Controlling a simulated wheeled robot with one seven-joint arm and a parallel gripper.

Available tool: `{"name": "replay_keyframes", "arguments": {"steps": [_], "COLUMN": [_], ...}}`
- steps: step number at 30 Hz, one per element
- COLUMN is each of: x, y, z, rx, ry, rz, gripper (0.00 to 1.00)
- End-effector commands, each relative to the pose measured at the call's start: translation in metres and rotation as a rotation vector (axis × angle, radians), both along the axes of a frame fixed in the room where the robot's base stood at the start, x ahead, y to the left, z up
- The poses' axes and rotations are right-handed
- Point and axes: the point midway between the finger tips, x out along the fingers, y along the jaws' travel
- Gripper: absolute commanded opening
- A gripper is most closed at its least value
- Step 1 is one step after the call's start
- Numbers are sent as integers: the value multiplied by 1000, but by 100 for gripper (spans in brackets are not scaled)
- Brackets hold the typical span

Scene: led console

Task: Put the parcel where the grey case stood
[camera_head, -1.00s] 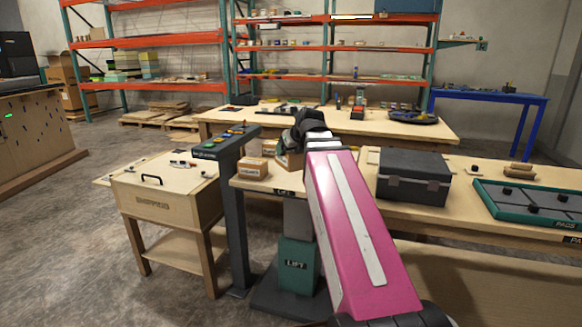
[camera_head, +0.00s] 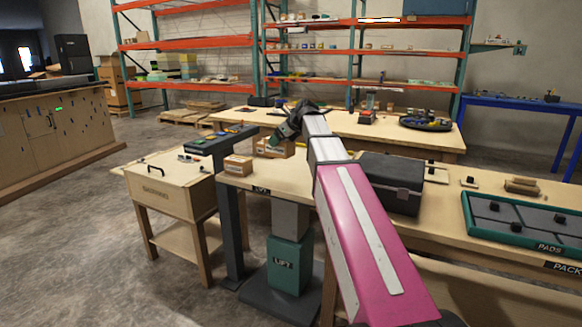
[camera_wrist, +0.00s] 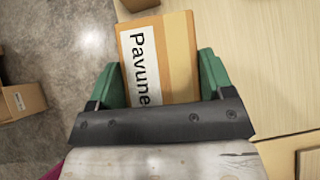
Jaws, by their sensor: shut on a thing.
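The parcel is a brown cardboard box with a white label reading "Pavune"; in the wrist view it (camera_wrist: 160,55) sits between my gripper's green fingers. My gripper (camera_wrist: 165,80) is shut on it. In the head view my gripper (camera_head: 280,138) is at the far end of my pink arm, and the parcel (camera_head: 274,150) shows partly below it, near the bench's left end. I cannot tell whether it clears the surface. A dark grey case (camera_head: 392,184) stands closed on the bench, just right of my arm, which hides part of its left side.
A second small carton (camera_head: 238,165) stands left of the parcel, by a button console (camera_head: 222,139). A teal-edged pad tray (camera_head: 525,222) and small brown blocks (camera_head: 522,186) lie right of the case. A wooden cabinet (camera_head: 165,192) stands left. Another bench (camera_head: 340,133) stands behind.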

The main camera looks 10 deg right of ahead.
Motion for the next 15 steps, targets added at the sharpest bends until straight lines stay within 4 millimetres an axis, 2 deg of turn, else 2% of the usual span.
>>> {"name": "replay_keyframes", "arguments": {"steps": [1, 4, 7, 10, 15], "x": [14, 23, 25, 24, 21], "y": [7, 15, 15, 3, -29], "z": [1, 1, -2, -9, -29], "rx": [4, 9, 12, 12, 12], "ry": [-3, -8, -12, -14, -12], "rz": [33, 80, 101, 105, 101], "gripper": [31, 31, 31, 31, 31]}}
